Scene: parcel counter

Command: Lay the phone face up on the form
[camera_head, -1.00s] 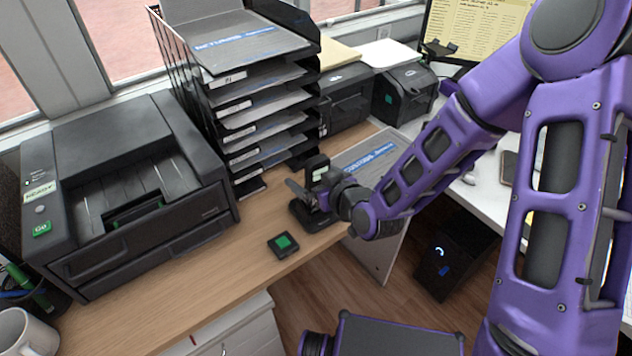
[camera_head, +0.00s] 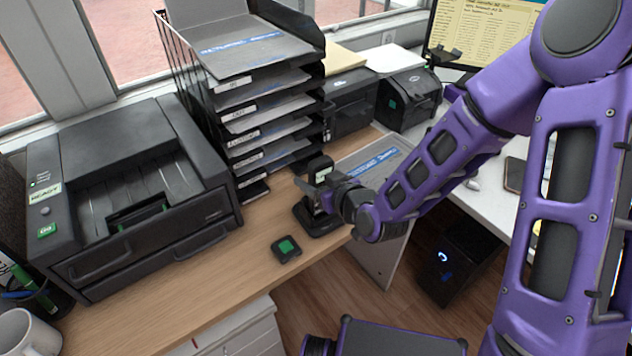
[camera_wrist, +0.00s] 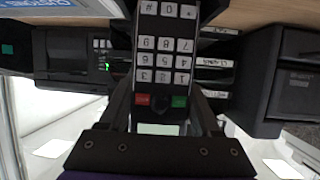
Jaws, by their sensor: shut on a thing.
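The phone is a black cordless handset with a keypad, red and green keys and a small screen (camera_wrist: 165,60). In the head view the phone (camera_head: 319,167) stands upright at its black base (camera_head: 318,222) on the wooden counter. I cannot tell whether it still touches the base. My gripper (camera_head: 322,188) is shut on the phone. In the wrist view my gripper (camera_wrist: 163,112) has a finger on each side of it, with the keys facing the camera. The form, a grey sheet with a blue customs strip (camera_head: 384,157), lies just behind and right of the phone, partly hidden by my arm.
A tall black tray stack (camera_head: 250,110) stands behind and left of the phone. A printer (camera_head: 130,195) fills the left side. A small pad with a green square (camera_head: 287,249) lies in front. The counter's front edge is close by. A dark flat device (camera_head: 514,174) lies on the white desk.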

